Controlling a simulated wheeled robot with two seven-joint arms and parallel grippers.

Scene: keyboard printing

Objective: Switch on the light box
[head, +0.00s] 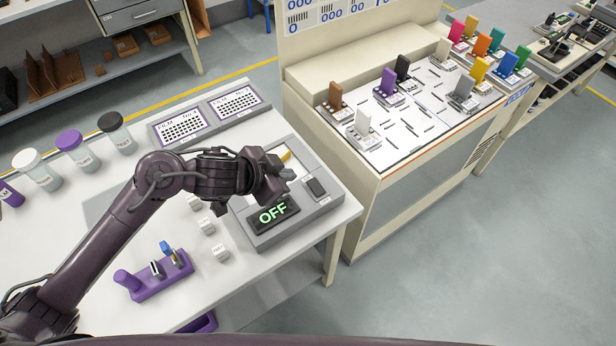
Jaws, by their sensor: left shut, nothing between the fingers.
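The light box (325,207) is a grey, low unit on the right end of the white table. Its dark front display (272,214) reads "OFF" in green letters. A dark switch (316,187) sits on its right side. My left gripper (286,181) is over the box, between the display and the switch, a short way left of the switch. It is shut and holds nothing. I cannot tell whether it touches the box. My arm hides part of the box's left side and top surface. My right gripper is not in view.
Small white cubes (220,252) and a purple holder with tools (150,287) stand in front of the box. Two grey film trays (182,128) and lidded jars (74,150) are behind. A cream bench (400,190) with colored blocks stands to the right, across a gap.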

